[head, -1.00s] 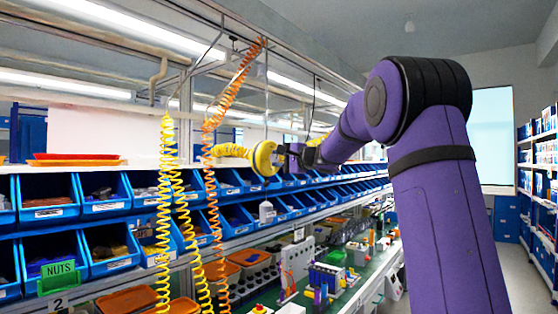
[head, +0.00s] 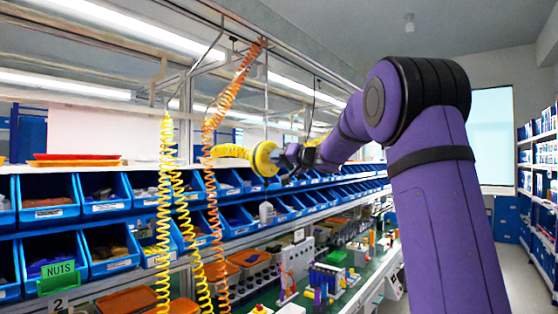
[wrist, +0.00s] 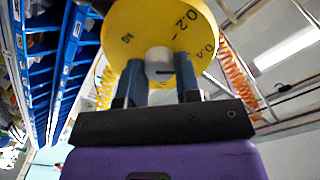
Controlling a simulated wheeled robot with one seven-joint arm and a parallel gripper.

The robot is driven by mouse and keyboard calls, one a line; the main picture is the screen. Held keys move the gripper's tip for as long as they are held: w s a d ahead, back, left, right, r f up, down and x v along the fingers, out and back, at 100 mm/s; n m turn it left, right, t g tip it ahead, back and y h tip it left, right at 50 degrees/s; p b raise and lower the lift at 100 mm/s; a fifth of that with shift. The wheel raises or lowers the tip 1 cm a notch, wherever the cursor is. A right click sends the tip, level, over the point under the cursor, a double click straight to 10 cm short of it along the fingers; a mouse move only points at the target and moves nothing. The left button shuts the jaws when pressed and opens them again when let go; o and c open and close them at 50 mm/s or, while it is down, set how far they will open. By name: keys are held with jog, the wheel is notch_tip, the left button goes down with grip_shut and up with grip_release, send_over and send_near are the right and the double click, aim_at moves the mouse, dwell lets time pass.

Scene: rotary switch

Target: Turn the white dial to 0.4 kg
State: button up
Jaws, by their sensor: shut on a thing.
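The white dial (wrist: 160,62) is a round knob at the middle of a yellow disc (wrist: 128,22) in the wrist view. The disc bears "0.2", "0.4" and "kg" in dark print. A short dark mark on the dial points to the right in the wrist view, below the "0.4" on the right side. My gripper (wrist: 161,76) is shut on the dial, one finger on each side; the fingers hide part of the disc. In the head view the yellow disc (head: 263,159) hangs on a coiled yellow hose, and my gripper (head: 284,159) meets it from the right.
Blue bins (head: 107,193) line the shelves to the left and behind. Coiled yellow (head: 166,200) and orange (head: 210,155) hoses hang left of the disc. A green-topped bench (head: 350,285) with several parts lies below.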

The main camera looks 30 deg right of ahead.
jog(key=shift+f+n, duration=0.1)
jog(key=shift+n, duration=0.8)
jog(key=o, duration=0.9)
jog(key=v, duration=1)
jog(key=shift+s+d, duration=0.15)
jog(key=shift+s, duration=0.25)
